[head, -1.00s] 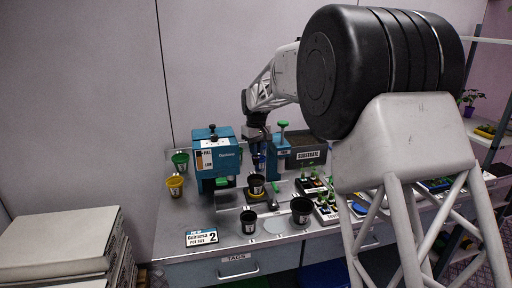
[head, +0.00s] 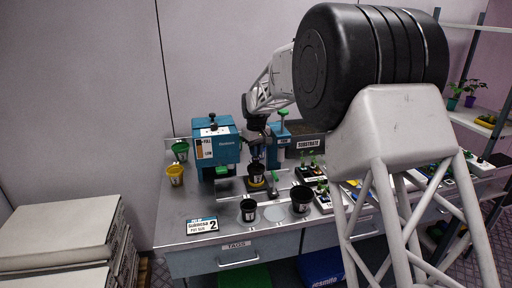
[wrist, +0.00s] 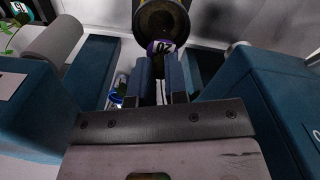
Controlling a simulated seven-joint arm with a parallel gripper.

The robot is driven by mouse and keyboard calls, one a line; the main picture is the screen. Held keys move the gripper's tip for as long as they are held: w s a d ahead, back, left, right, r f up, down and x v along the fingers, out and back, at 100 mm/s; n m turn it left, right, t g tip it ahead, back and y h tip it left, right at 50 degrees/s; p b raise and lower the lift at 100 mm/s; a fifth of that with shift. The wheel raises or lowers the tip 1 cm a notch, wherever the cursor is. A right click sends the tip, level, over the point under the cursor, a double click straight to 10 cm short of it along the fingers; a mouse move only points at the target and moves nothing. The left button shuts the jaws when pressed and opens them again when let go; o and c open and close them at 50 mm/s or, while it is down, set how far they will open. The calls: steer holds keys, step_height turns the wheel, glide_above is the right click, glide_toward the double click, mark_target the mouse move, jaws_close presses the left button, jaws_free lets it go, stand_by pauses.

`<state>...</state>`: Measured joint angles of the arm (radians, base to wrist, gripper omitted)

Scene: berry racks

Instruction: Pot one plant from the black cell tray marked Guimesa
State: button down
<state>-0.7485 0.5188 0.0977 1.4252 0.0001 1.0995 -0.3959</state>
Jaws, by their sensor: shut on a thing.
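My gripper (head: 257,148) reaches down between the blue machines on the bench. In the wrist view its fingers (wrist: 160,75) are close together at a dark round pot (wrist: 160,18) with a purple and white number label; the exact contact is hard to see. In the head view a dark pot (head: 256,171) sits just below my gripper, over a yellow-edged base. Black cell trays with small green plants stand to the right, one behind (head: 311,172) and one in front (head: 323,197). A sign (head: 202,226) reads Guimesa, pot size 2. The tray labels are too small to read.
A blue machine (head: 214,150) stands left of my gripper and a substrate bin (head: 306,144) to the right. Black pots stand in front, one left (head: 248,210) and one right (head: 301,199). A yellow pot (head: 175,175) and a green pot (head: 180,150) stand at the left.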

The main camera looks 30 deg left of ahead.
steer(key=shift+f, duration=1.9)
steer(key=c, duration=1.4)
jaws_free()
steer(key=shift+r, duration=0.25)
steer(key=shift+r, duration=0.35)
steer(key=shift+r, duration=1.35)
